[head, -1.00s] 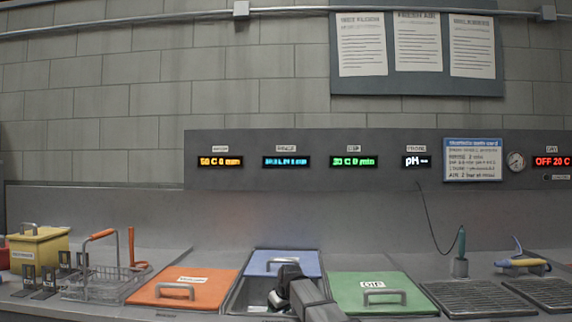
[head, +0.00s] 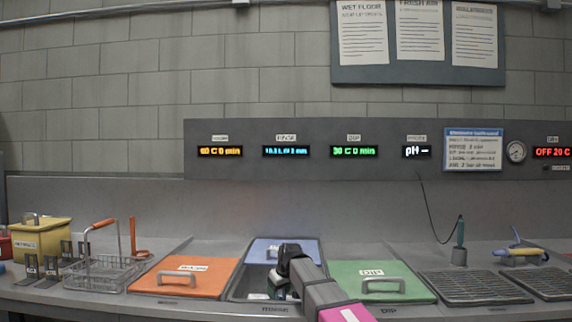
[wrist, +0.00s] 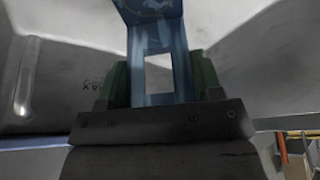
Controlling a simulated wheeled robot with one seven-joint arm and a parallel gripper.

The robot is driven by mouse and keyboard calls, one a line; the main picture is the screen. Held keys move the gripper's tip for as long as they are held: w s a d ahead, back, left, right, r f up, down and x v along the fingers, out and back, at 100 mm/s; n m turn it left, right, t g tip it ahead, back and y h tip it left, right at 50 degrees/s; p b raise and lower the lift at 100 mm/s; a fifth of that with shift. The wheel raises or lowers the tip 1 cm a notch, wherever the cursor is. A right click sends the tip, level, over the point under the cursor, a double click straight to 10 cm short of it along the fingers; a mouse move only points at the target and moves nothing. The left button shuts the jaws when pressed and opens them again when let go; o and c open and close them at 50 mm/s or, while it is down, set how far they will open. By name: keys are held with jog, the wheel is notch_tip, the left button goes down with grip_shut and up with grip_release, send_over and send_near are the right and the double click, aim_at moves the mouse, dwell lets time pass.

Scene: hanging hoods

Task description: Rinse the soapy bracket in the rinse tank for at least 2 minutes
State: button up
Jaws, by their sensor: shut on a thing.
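The bracket (wrist: 158,35) is a blue-tinted angled metal piece with a square opening, seen in the wrist view. My gripper (wrist: 158,85) is shut on it, with a dark green finger on each side. In the head view the rinse tank (head: 243,288) is the open grey tank in the middle of the counter, its blue lid (head: 268,250) behind the opening. My gripper (head: 277,288) points down into this tank, and the bracket is mostly hidden there. Pale grey tank walls surround the bracket in the wrist view. Whether water covers it is unclear.
An orange lid (head: 187,267) with a handle lies left of the tank, a green lid (head: 375,272) right of it. A wire basket (head: 105,272) and a yellow box (head: 40,242) stand further left. Dark drain racks (head: 475,287) lie right. A blue display (head: 286,151) hangs above.

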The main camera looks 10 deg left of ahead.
notch_tip(320, 180, up, 15)
dwell(1.0)
jog(key=shift+s+f, duration=0.1)
dwell(1.0)
